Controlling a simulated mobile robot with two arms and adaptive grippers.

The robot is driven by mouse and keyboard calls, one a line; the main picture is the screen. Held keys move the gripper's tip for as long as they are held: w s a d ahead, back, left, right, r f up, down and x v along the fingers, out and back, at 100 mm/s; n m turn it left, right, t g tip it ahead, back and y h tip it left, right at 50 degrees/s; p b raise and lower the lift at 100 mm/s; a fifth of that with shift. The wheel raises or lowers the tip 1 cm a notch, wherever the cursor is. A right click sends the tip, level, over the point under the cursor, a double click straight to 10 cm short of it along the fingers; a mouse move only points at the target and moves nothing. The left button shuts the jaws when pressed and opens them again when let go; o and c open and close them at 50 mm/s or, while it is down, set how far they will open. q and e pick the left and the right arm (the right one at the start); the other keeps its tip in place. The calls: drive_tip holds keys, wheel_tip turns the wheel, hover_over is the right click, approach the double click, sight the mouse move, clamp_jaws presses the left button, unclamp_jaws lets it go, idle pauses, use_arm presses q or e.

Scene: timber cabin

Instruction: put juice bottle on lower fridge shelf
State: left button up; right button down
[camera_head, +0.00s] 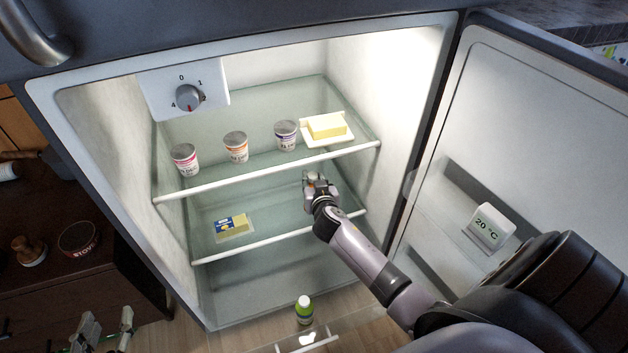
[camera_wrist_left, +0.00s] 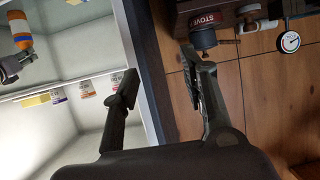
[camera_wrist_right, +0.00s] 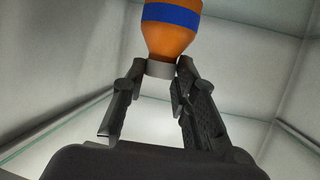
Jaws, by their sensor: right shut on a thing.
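My right gripper (camera_head: 318,187) is inside the open fridge, in the space between the two glass shelves. In the right wrist view its fingers are shut on the grey neck of an orange juice bottle (camera_wrist_right: 170,38) with a blue band. The bottle also shows in the left wrist view (camera_wrist_left: 19,30); in the head view the gripper mostly hides it. I cannot tell whether it touches the lower shelf (camera_head: 280,248). A blue-and-yellow packet (camera_head: 234,227) lies on that shelf, left of the gripper. My left gripper (camera_head: 106,328) is open and empty, outside the fridge at lower left.
The upper shelf (camera_head: 230,178) holds three cups and a butter block (camera_head: 327,126) on a white dish. A green bottle (camera_head: 304,310) stands low in front. The lower shelf's middle looks clear.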

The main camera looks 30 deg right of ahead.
drive_tip(key=c, duration=1.3)
unclamp_jaws()
use_arm(q)
drive_tip(key=s+a+f+g+y+p, duration=0.2)
drive_tip(key=s+a+f+g+p, duration=0.1)
drive_tip(key=s+f+g, duration=0.5)
drive_tip(key=s+a, duration=0.1)
drive_tip(key=s, duration=0.2)
drive_tip(key=shift+s+a+f, duration=0.15)
drive_tip(key=shift+s+f, duration=0.1)
drive_tip(key=shift+s, duration=0.05)
use_arm(e)
drive_tip(key=s+a+r+n+g+y, duration=0.2)
drive_tip(key=s+a, duration=0.4)
drive_tip(key=s, duration=0.4)
drive_tip(key=s+a+r+n+g+y, duration=0.2)
drive_tip(key=s+a, duration=0.4)
drive_tip(key=s, duration=0.4)
drive_tip(key=s+a+r+n+g+y, duration=0.2)
drive_tip(key=s+a, duration=0.4)
drive_tip(key=s, duration=0.4)
drive_tip(key=shift+s+a+n+g, duration=0.15)
drive_tip(key=shift+s+n+g, duration=0.25)
drive_tip(key=shift+n+g, duration=0.35)
